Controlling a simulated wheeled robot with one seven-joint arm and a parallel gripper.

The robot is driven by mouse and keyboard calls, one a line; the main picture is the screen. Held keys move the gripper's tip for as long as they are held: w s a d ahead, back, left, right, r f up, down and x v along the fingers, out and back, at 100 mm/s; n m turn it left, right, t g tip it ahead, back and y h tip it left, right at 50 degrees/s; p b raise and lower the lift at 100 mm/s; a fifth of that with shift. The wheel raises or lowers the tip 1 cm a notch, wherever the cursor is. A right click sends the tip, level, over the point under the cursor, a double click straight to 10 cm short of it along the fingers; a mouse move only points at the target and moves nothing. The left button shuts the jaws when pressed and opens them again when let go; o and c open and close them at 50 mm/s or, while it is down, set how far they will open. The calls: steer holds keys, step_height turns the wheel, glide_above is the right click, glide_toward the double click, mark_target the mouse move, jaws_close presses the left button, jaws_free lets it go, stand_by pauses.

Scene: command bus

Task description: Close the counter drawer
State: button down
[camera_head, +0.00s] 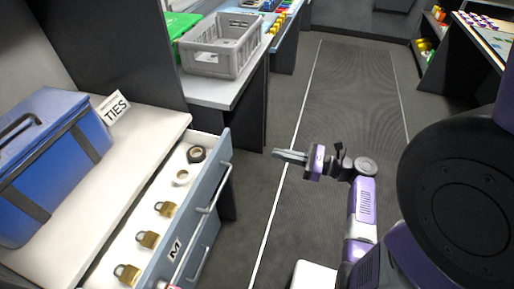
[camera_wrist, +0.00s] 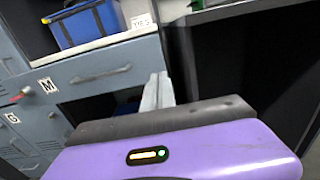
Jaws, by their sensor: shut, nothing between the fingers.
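The counter drawer (camera_head: 185,228) stands pulled out from under the white counter in the head view, its blue-grey front towards the aisle. A bar handle (camera_head: 214,189) is on that front; it also shows in the wrist view (camera_wrist: 100,75). Inside lie a black tape roll (camera_head: 196,154), a white tape roll (camera_head: 181,177) and brass padlocks (camera_head: 148,239). My gripper (camera_head: 278,154) is shut and empty, right of the drawer front and apart from it. In the wrist view its fingers (camera_wrist: 157,90) point towards the cabinet, right of the handle.
A blue case (camera_head: 55,160) and a TIES sign (camera_head: 114,107) are on the counter (camera_head: 150,128). A grey crate (camera_head: 215,55) stands on the farther bench. Lower cabinet fronts lie beneath the drawer. The aisle floor (camera_head: 345,100) is clear.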

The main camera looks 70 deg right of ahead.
glide_toward(201, 136)
steer(key=s+d+f, duration=0.1)
steer(key=s+f, duration=0.1)
steer(key=shift+s+d+p, duration=0.25)
steer(key=shift+d+p, duration=0.15)
steer(key=w, duration=1.3)
steer(key=shift+w+a, duration=0.2)
steer(key=shift+a, duration=0.05)
steer(key=shift+w+r, duration=0.15)
steer(key=shift+w, duration=0.05)
